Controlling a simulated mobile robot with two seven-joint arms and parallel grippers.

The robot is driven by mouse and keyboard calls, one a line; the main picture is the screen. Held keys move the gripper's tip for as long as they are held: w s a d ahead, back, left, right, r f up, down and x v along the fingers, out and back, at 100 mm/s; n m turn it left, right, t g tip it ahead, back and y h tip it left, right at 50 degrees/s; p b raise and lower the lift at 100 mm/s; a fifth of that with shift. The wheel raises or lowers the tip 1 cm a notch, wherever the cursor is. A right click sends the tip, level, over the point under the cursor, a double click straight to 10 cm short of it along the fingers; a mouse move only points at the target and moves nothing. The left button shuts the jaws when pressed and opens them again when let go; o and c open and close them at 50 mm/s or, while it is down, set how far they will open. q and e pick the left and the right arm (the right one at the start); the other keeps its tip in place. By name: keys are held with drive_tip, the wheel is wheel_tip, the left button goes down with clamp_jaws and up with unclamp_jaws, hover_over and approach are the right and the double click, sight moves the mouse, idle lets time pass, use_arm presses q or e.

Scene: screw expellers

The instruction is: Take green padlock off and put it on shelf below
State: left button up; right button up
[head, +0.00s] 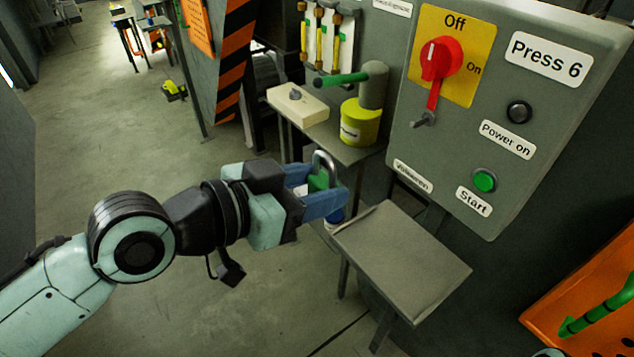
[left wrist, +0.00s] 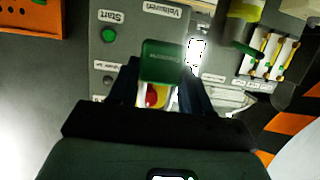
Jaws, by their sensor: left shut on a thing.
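The green padlock (head: 318,182) with a silver shackle is held between the blue fingers of my left gripper (head: 325,197) in the head view. The gripper is shut on it, in the air to the left of the grey shelf (head: 400,252) and below the control box. The left wrist view also shows the padlock's green body (left wrist: 162,62) between the fingers (left wrist: 160,90). The red switch handle (head: 436,72) on its yellow plate hangs down, with no padlock seen on it. The shelf is bare. My right gripper is not in view.
The grey control box (head: 500,130) stands above the shelf. Behind the gripper is a side table with a cream block (head: 297,105) and a yellow container (head: 360,122). An orange panel with a green handle (head: 600,310) is at the lower right. Open floor lies on the left.

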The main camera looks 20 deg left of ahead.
use_arm(q)
drive_tip(key=s+a+b, duration=0.1)
drive_tip(key=s+a, duration=0.3)
drive_tip(key=s, duration=0.1)
drive_tip(key=shift+s+b, duration=0.4)
idle(0.9)
drive_tip(key=shift+a, duration=0.1)
drive_tip(key=shift+w, duration=0.15)
idle(0.4)
